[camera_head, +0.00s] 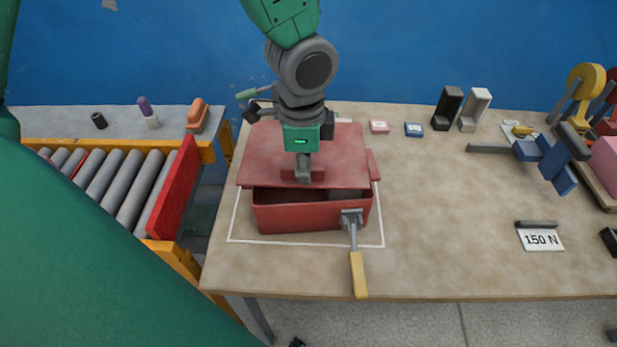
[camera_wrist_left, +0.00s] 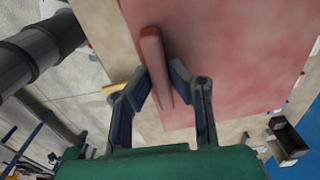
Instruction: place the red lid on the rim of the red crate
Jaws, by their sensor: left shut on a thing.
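The red lid (camera_head: 262,152) is over the back part of the red crate (camera_head: 285,221) in the head view. My left gripper (camera_head: 303,178) is shut on the lid's raised handle. In the left wrist view my left gripper (camera_wrist_left: 160,76) has its fingers either side of the red handle (camera_wrist_left: 151,50), with the lid's flat face (camera_wrist_left: 225,60) beyond. The crate's front rim and a dark strip of its inside show in front of the lid. The lid hides its back rim, so I cannot tell whether they touch there. My right gripper is not in view.
A white outline (camera_head: 245,241) surrounds the crate on the table (camera_head: 440,235). A roller conveyor (camera_head: 105,180) is at left. Small items and a blue clamp (camera_head: 552,158) lie at the back and right. The table's middle right is clear.

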